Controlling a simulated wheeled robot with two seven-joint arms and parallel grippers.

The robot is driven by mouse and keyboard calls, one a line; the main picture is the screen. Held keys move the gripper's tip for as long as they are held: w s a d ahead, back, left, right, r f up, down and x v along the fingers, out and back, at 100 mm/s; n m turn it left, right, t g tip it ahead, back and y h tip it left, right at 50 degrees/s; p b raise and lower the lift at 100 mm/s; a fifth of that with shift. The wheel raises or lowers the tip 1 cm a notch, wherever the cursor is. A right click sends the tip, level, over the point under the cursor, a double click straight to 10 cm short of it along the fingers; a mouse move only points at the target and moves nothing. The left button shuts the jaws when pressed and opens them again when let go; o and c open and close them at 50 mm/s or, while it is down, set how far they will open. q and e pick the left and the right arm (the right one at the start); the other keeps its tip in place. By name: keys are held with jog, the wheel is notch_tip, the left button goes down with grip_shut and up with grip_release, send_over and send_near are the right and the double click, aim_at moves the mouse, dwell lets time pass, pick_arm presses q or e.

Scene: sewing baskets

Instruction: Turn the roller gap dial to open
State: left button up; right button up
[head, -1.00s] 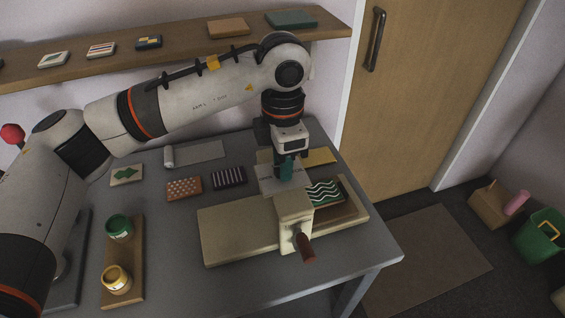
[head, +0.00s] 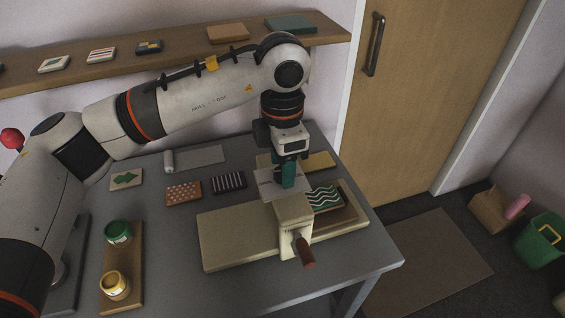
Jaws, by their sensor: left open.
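The roller press has a cream bed (head: 238,237), a cream housing (head: 293,212) and a crank with a red-brown grip (head: 306,254). A grey plate (head: 266,183) shows at the top of the housing. My left gripper (head: 288,178) points straight down over this top, with teal at its fingertips. It is open. The roller gap dial cannot be made out clearly; the gripper may cover it. I cannot tell whether the fingers touch it. A block with white waves on dark green (head: 325,198) lies on the bed's right side. My right gripper is out of view.
Printing blocks (head: 183,191) and a small roller (head: 169,161) lie on the grey table. A green jar (head: 118,232) and a yellow jar (head: 115,286) stand on a wooden board at the left. A wall shelf (head: 70,76) runs behind my arm. The table's front middle is clear.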

pick_arm(q)
notch_tip(320, 180, up, 12)
jog(key=shift+f+b, duration=0.25)
jog(key=shift+b, duration=0.15)
